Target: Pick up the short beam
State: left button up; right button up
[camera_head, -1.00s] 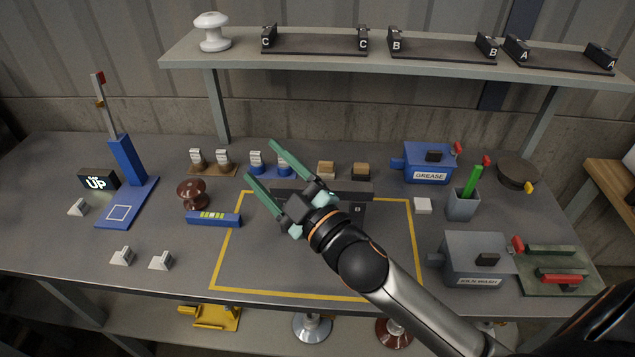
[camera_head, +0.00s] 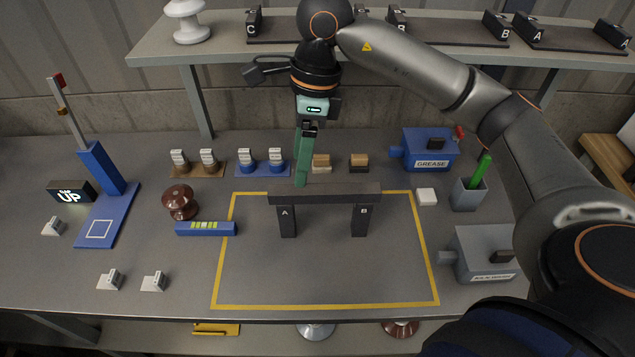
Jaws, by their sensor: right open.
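A dark grey beam (camera_head: 335,196) lies level across two dark posts, marked A (camera_head: 286,220) and B (camera_head: 360,220), inside the yellow outline on the table. It is the only beam I see spanning posts here; no label tells me its length. My right gripper (camera_head: 301,180) points down from above, its green fingers seen nearly edge-on. The fingertips are at the beam's back edge, left of its middle; I cannot tell whether they touch it. The gripper is open and holds nothing visible. My left gripper is not in view.
Behind the beam stand wooden-topped blocks (camera_head: 321,162) and small insulators on a blue base (camera_head: 263,169). A blue level (camera_head: 206,229) and brown insulator (camera_head: 180,203) are at left. The shelf (camera_head: 160,54) overhangs the back. The outlined area's front (camera_head: 325,275) is clear.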

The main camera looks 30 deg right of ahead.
jog(key=d+r+h, duration=0.2)
jog(key=d, duration=0.3)
jog(key=b, duration=0.1)
send_over(325, 189)
jog(key=shift+m, duration=0.4)
jog(key=f, duration=0.7)
jog(key=shift+w+d+f, duration=0.1)
jog(key=shift+w+f, duration=0.05)
jog(key=shift+w, duration=0.05)
jog(key=shift+s+f+p, duration=0.15)
jog(key=shift+f+p, duration=0.2)
jog(key=shift+f, duration=2.35)
grip_shut()
